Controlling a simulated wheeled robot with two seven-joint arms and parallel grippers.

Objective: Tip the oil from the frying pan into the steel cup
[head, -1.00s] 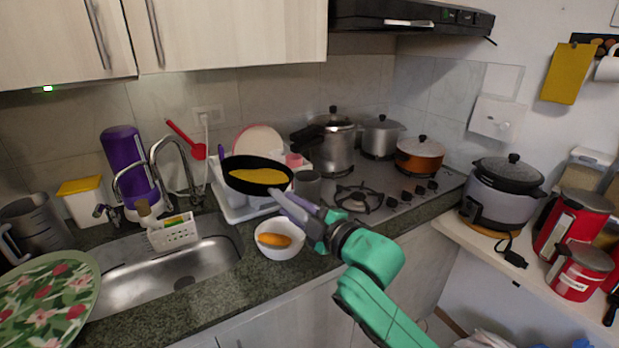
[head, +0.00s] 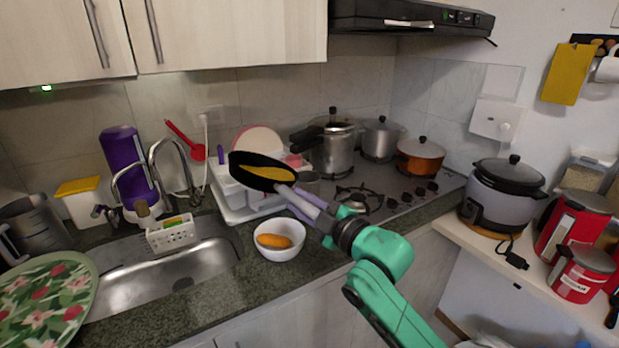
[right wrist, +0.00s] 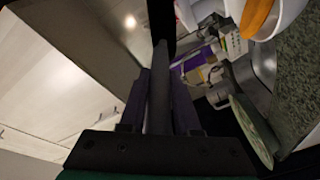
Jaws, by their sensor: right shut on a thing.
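The black frying pan (head: 238,163) is in the air over the dish rack, tilted with its right side lower. Yellow oil (head: 268,174) lies in it, towards the right rim. My right gripper (head: 308,204) is shut on the pan's grey handle, which also shows between the dark fingers in the right wrist view (right wrist: 160,95). My left gripper is not in view.
A white bowl (head: 285,252) with an orange item (head: 273,241) stands in front on the counter. The white dish rack (head: 240,212) is behind it, the sink (head: 150,283) left. A pressure cooker (head: 333,155) and other pots stand on the stove (head: 400,195).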

